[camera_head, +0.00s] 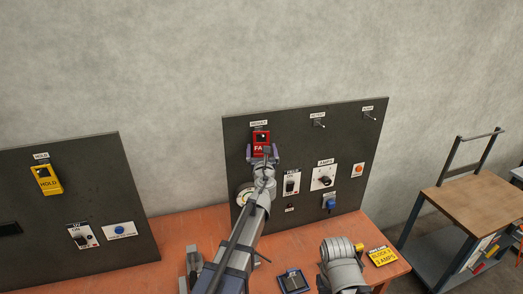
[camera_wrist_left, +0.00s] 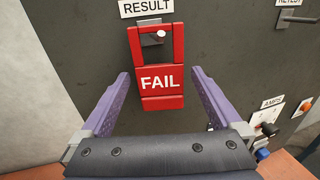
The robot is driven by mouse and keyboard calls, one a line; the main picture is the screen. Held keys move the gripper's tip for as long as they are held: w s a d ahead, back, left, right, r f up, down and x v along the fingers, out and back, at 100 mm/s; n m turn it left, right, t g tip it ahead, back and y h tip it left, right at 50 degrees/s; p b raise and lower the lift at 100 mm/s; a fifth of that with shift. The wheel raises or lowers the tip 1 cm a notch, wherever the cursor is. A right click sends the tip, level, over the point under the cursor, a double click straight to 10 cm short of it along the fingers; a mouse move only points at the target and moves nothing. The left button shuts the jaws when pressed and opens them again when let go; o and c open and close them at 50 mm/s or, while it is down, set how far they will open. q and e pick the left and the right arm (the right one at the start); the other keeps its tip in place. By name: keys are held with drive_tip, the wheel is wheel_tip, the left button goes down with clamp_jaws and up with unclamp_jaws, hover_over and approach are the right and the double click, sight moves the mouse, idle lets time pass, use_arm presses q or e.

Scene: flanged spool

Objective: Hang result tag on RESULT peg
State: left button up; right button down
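The red FAIL tag (camera_head: 261,138) hangs at the RESULT label on the right-hand dark panel. In the left wrist view the tag (camera_wrist_left: 160,82) hangs upright, and the RESULT peg (camera_wrist_left: 160,35) shows in its top opening. My left gripper (camera_head: 262,154) is in front of the tag. In the left wrist view its purple fingers (camera_wrist_left: 160,85) are spread wide, one on each side of the tag, with gaps between. My right gripper cannot be made out; a grey arm part stands at the lower right of the head view.
The right panel (camera_head: 345,135) also carries two empty-looking pegs, switches and knobs. A yellow HOLD tag (camera_head: 46,180) hangs on the left panel. A yellow block tag (camera_head: 381,256) and a dark blue item (camera_head: 293,281) lie on the orange table (camera_head: 190,232). A cart (camera_head: 470,200) stands right.

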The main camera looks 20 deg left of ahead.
use_arm(q)
drive_tip(key=v, duration=0.8)
drive_tip(key=s+d+f+n+g+b, duration=0.2)
drive_tip(key=s+f+n+g, duration=0.35)
drive_tip(key=f+n, duration=0.4)
drive_tip(key=s+d+f+n+g+b, duration=0.1)
drive_tip(key=s+f+n+g+b, duration=0.25)
drive_tip(key=s+f+n, duration=0.5)
drive_tip(key=s+d+f+n+g+h+b, duration=0.1)
drive_tip(key=s+d+f+n+g, duration=0.3)
drive_tip(key=s, duration=0.4)
drive_tip(key=s+d+f+n+g+h, duration=0.3)
drive_tip(key=s+d+f+n+g, duration=0.1)
drive_tip(key=s+d+f+n, duration=0.2)
drive_tip(key=s+d+f, duration=0.1)
drive_tip(key=s+d, duration=0.1)
drive_tip(key=d, duration=0.1)
drive_tip(key=shift+h+b, duration=0.3)
drive_tip(key=shift+b, duration=0.1)
